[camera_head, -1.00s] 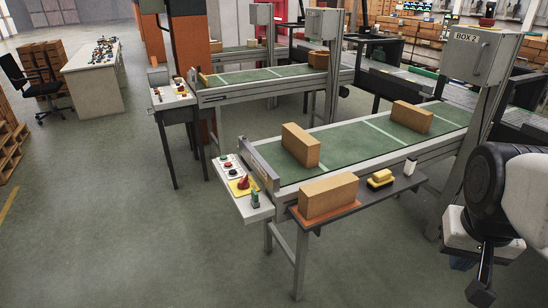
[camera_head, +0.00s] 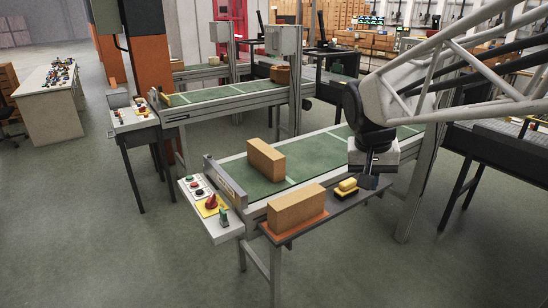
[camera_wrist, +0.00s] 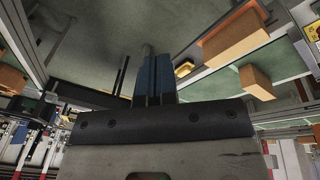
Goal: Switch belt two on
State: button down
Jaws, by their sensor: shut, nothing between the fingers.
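The nearest belt (camera_head: 272,188) has a green surface, and a control panel (camera_head: 215,229) stands at its front left end. On the panel are a green button (camera_head: 195,184), a red button (camera_head: 189,178), a dark button (camera_head: 200,192) and a red knob (camera_head: 211,202) on a yellow plate. A small green item stands at the panel's corner. My gripper (camera_head: 368,181) points down over the right end of the side shelf, well right of the panel. Its fingers (camera_wrist: 153,77) are shut and empty in the wrist view. The belt's far end is partly hidden behind my arm.
A brick (camera_head: 266,158) stands on the belt. The floor in front is clear.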

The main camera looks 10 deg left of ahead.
jog(key=w+a, duration=0.7)
jog(key=w, duration=0.1)
jog(key=t+h, duration=0.2)
jog(key=h, duration=0.2)
send_over(211, 202)
jog(key=d, duration=0.3)
notch_tip(211, 202, down, 17)
jog(key=a+f, duration=1)
jog(key=a, duration=0.5)
jog(key=shift+s+a+m+t, duration=0.4)
jog(key=shift+s, duration=0.05)
jog(key=shift+d+f, duration=0.1)
jog(key=shift+f, duration=0.15)
jog(key=x, duration=0.9)
jog(key=d, duration=0.3)
jog(key=shift+w+f, duration=0.2)
jog(key=shift+d, duration=0.7)
